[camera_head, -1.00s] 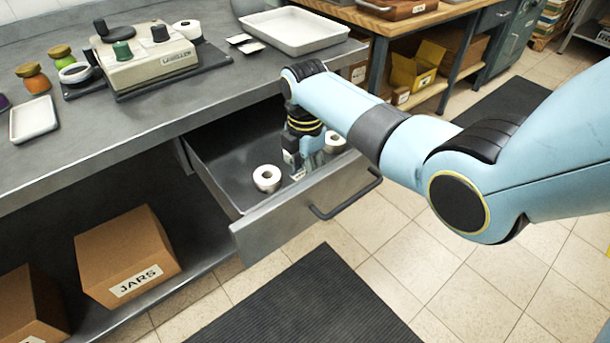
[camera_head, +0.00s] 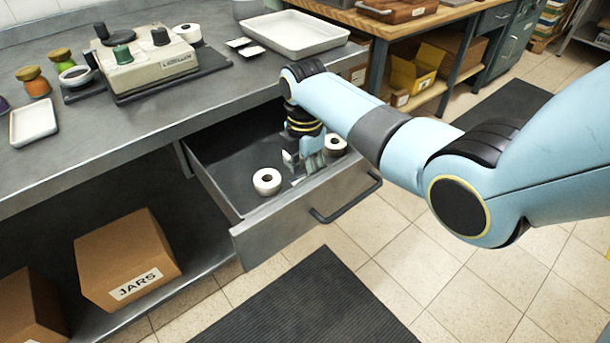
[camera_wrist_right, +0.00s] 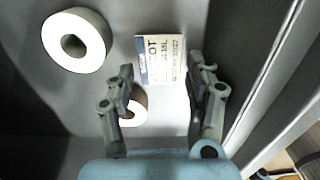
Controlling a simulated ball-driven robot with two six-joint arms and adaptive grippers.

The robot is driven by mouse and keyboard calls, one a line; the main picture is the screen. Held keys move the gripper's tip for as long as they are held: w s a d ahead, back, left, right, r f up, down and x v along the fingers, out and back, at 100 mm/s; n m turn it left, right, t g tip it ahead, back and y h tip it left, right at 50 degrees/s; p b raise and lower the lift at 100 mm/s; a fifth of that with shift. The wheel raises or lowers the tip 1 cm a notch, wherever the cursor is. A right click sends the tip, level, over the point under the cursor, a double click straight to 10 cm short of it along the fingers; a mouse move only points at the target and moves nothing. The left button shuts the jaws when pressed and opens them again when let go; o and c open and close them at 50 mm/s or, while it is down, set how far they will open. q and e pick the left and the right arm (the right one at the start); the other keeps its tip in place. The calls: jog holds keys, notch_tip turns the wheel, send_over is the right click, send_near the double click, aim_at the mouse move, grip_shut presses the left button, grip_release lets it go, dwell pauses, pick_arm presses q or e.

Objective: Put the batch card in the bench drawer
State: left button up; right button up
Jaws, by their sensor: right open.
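The batch card (camera_wrist_right: 160,48), a small white card with a blue band and printed text including "LOT", lies flat on the floor of the open bench drawer (camera_head: 300,213). My right gripper (camera_head: 304,172) is down inside the drawer. In the right wrist view its two fingers (camera_wrist_right: 162,72) are spread apart, one on each side of the card's near part, and grip nothing. In the head view I cannot clearly make out the card beside the gripper. My left gripper is not in view.
A white label roll (camera_head: 267,181) lies in the drawer left of the gripper, and a second roll (camera_head: 335,143) is close to its right in the head view. A labeller (camera_head: 150,60) and a white tray (camera_head: 292,34) stand on the bench above. A "JARS" box (camera_head: 125,262) sits below.

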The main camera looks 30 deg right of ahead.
notch_tip(320, 180, up, 10)
jog(key=p, duration=0.1)
jog(key=shift+r+p, duration=0.2)
jog(key=shift+p, duration=0.15)
